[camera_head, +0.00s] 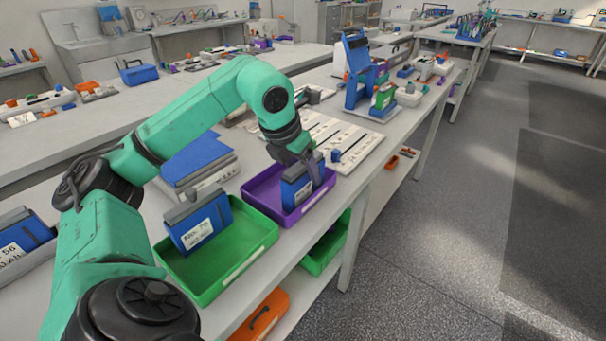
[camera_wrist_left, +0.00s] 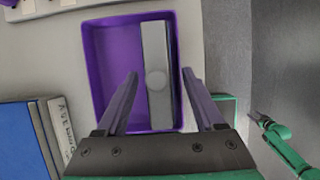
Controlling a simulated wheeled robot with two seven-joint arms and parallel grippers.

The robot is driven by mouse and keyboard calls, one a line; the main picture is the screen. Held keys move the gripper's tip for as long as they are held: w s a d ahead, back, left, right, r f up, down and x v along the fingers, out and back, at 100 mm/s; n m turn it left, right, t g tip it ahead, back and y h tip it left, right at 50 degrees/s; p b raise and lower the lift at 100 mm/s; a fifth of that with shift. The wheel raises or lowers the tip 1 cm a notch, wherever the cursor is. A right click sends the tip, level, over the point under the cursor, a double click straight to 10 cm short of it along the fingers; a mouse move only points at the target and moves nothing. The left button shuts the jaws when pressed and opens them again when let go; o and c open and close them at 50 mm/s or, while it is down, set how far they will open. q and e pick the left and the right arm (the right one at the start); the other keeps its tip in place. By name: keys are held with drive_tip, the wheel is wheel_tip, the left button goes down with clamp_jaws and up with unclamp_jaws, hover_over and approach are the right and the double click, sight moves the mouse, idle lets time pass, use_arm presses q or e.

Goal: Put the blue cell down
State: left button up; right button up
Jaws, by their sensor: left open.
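A blue cell (camera_head: 297,194) with a grey top stands upright in the purple tray (camera_head: 262,184). My left gripper (camera_head: 303,166) is directly above it with its fingers pointing down. In the left wrist view the two fingers (camera_wrist_left: 160,74) are spread wide, one on each side of the cell's grey top (camera_wrist_left: 158,80), with visible gaps. Another blue cell (camera_head: 198,226) with a grey top and white label stands in the green tray (camera_head: 238,261). My right gripper (camera_wrist_left: 258,117) shows small at the right of the left wrist view, too small to read its jaws.
A blue-topped grey unit (camera_head: 200,162) is left of the purple tray. A white slotted board (camera_head: 345,140) and a blue stand (camera_head: 356,75) are behind it. Another labelled blue cell (camera_head: 22,240) is at far left. An orange case (camera_head: 263,315) lies below the table edge. Floor at right is clear.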

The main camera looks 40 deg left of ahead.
use_arm(q)
drive_tip(key=p+v, duration=0.1)
drive_tip(key=v, duration=0.8)
drive_tip(key=shift+s+r+p, duration=0.2)
drive_tip(key=shift+r+p, duration=0.05)
drive_tip(key=shift+p, duration=0.15)
